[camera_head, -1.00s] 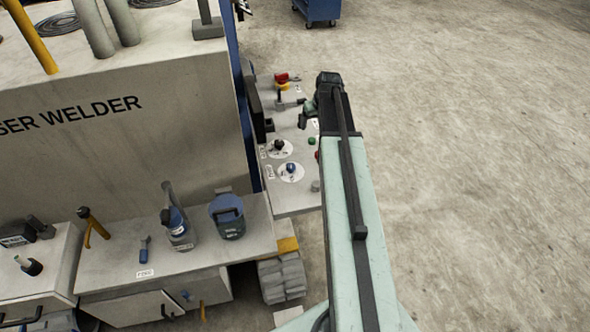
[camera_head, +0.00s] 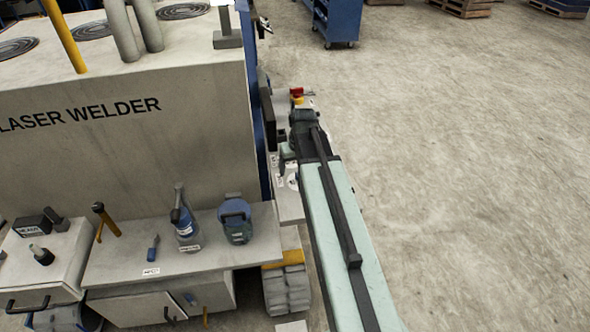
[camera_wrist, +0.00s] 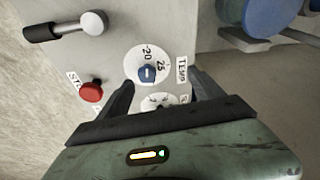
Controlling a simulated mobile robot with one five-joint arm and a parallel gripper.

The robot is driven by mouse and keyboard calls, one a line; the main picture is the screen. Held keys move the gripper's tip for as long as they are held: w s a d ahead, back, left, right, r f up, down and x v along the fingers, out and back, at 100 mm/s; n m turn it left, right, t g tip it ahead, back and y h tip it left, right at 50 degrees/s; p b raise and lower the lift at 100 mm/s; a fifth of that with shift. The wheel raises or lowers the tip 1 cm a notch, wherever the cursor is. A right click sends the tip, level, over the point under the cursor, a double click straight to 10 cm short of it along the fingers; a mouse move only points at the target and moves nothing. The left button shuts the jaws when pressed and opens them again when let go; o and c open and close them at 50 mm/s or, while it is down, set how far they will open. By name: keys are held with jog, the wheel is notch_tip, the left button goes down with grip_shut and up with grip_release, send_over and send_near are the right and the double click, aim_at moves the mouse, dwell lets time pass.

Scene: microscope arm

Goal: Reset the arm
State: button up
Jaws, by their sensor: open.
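My gripper (camera_wrist: 163,80) is open and empty, with its two dark fingers at the bottom of the wrist view. A dial with a blue knob (camera_wrist: 147,74) and a "TEMP" label shows just beyond and between the fingertips. I cannot tell whether they touch it. A second dial (camera_wrist: 158,100) is partly hidden behind my gripper. A red button (camera_wrist: 91,91) stands to the left, and a black-handled lever (camera_wrist: 64,29) is farther off at upper left. In the head view my arm reaches over the control panel (camera_head: 290,208) and hides most of it.
The laser welder (camera_head: 130,140) stands left of the panel. A blue cart (camera_head: 338,20) stands at the back. Open floor (camera_head: 470,190) lies to the right.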

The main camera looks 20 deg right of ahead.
jog(key=shift+a, duration=0.2)
jog(key=shift+n, duration=0.4)
jog(key=a, duration=0.5)
jog(key=shift+w+f+b, duration=0.2)
jog(key=shift+f+b, duration=0.1)
jog(key=shift+f, duration=0.05)
jog(key=s+a+f+g, duration=0.1)
jog(key=s+a+g, duration=0.1)
jog(key=s+a, duration=0.9)
jog(key=shift+s+a+f+n+b, duration=0.2)
jog(key=shift+a+n+b, duration=0.1)
jog(key=shift+a+b, duration=0.2)
